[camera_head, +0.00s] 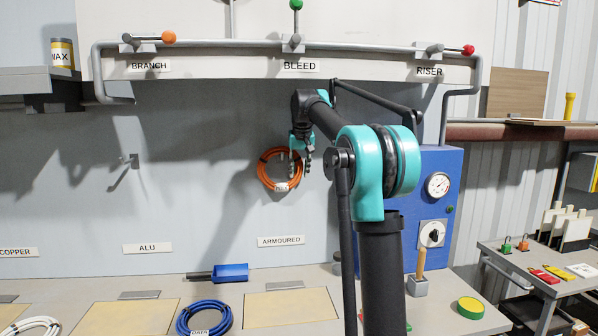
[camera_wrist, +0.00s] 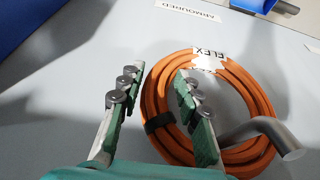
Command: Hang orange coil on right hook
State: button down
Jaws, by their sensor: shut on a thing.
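The orange coil (camera_head: 263,169), with a white FLEX tag, is upright against the grey wall panel above the ARMOURED label. It also shows in the wrist view (camera_wrist: 250,85). My gripper (camera_head: 301,165) is shut on one side of the coil, with one finger inside the ring and one outside (camera_wrist: 158,82). A grey metal hook (camera_wrist: 265,130) shows at the coil in the wrist view. Its bar runs from the ring's opening across the front of the strands. The left hook (camera_head: 130,161) above the ALU label is empty.
A blue coil (camera_head: 203,318), a white coil (camera_head: 34,326) and a blue scoop (camera_head: 230,273) lie on the bench below. A blue gauge box (camera_head: 447,180) stands right of my arm. A pipe rail (camera_head: 220,43) with BRANCH, BLEED and RISER valves runs above.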

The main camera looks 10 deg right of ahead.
jog(key=c, duration=1)
grip_release()
